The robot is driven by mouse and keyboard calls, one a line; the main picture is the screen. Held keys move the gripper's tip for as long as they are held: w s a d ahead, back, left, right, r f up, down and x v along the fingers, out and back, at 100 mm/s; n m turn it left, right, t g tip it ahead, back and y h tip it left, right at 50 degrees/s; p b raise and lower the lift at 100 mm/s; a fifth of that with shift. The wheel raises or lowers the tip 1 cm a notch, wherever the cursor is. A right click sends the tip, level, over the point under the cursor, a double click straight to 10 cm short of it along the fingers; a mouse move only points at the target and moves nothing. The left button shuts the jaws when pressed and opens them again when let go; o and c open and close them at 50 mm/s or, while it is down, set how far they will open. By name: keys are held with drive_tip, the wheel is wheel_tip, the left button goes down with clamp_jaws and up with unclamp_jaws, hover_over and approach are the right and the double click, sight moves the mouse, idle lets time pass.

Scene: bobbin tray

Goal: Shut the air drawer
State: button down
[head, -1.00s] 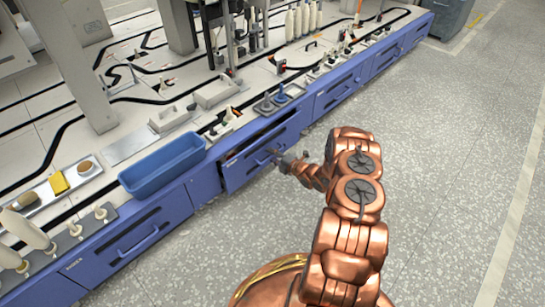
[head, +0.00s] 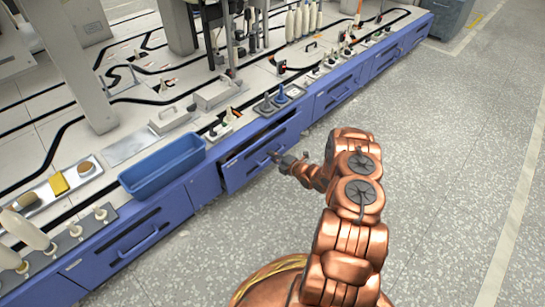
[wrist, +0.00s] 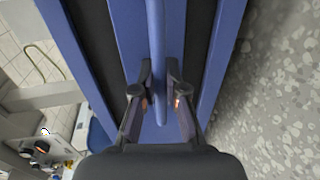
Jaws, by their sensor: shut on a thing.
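The blue drawer (head: 238,174) that my gripper is at sits in the front of the long bench, right of the blue bin. Its front stands a little out from the bench, and its label is too small to read. My gripper (head: 276,157) is at its bar handle. In the wrist view my gripper (wrist: 159,82) has its two fingers on either side of the blue handle (wrist: 158,35) and is shut on it. In the head view my gripper partly hides the handle.
A blue bin (head: 163,168) sits at the bench edge to the left. Another drawer with a handle (head: 138,243) is below and left of it. More blue drawers (head: 337,90) run on to the right. The speckled floor (head: 440,150) to the right is clear.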

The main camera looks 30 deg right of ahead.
sight(266, 151)
drive_tip(key=shift+r+p+x, duration=0.2)
drive_tip(key=shift+x, duration=0.8)
drive_tip(key=shift+r+p+x, duration=0.15)
drive_tip(key=shift+r+x, duration=0.05)
drive_tip(key=shift+x, duration=0.8)
drive_tip(key=shift+w, duration=0.15)
drive_tip(key=c, duration=1.2)
unclamp_jaws()
drive_tip(key=v, duration=1.2)
drive_tip(key=shift+r, duration=0.1)
